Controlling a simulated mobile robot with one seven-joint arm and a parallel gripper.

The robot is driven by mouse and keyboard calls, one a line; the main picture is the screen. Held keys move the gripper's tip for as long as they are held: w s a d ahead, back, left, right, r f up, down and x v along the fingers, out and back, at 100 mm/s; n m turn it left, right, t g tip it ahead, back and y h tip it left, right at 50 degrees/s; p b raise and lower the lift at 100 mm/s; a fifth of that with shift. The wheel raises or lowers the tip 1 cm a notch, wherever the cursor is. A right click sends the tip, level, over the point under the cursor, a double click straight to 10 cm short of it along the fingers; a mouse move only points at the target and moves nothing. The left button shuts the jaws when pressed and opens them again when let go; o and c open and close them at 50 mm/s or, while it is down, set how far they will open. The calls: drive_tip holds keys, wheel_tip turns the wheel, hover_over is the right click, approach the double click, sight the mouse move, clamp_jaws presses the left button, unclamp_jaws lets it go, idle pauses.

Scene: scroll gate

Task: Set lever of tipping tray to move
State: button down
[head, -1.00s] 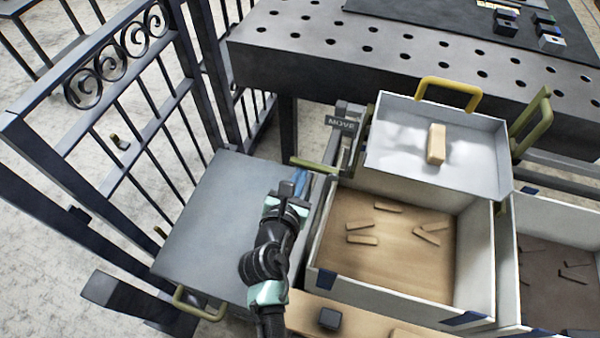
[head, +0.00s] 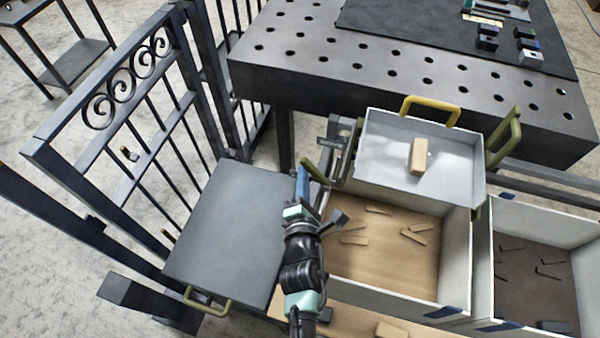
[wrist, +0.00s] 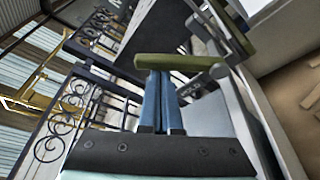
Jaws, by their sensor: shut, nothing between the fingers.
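The tipping tray (head: 383,140) is a grey-white pan above the crate and holds a wooden block (head: 419,156). An olive lever bar (head: 313,170) sits left of it, below a dark sign (head: 331,144) that read MOVE in the earlier frame. My gripper (head: 301,170) has blue fingers, shut and empty, at the lever's left end. In the wrist view, the fingertips (wrist: 160,75) reach the underside of the olive bar (wrist: 190,62). I cannot tell whether they touch it. The lever's pivot is partly hidden in the head view.
A crate (head: 455,240) with several wooden pieces stands below the tray, and another crate (head: 535,215) is at right. A grey panel (head: 222,220) and an iron gate (head: 120,150) lie left. A perforated table (head: 380,65) is behind.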

sight(317, 177)
drive_tip(key=shift+s+d+r+m+t+y+p, duration=0.15)
drive_tip(key=shift+d+r+m+t+p, duration=0.15)
drive_tip(key=shift+m, duration=0.25)
drive_tip(key=shift+s+d+r+m+t+y+p, duration=0.15)
drive_tip(key=shift+d+r+m+t, duration=0.1)
drive_tip(key=shift+d+m, duration=0.25)
drive_tip(key=shift+s+d+r+m+t, duration=0.1)
drive_tip(key=shift+d+r+m+t, duration=0.25)
drive_tip(key=shift+m, duration=0.45)
drive_tip(key=shift+s+d+m+t, duration=0.1)
drive_tip(key=shift+d+m, duration=0.3)
drive_tip(key=shift+m, duration=0.35)
drive_tip(key=shift+a, duration=0.1)
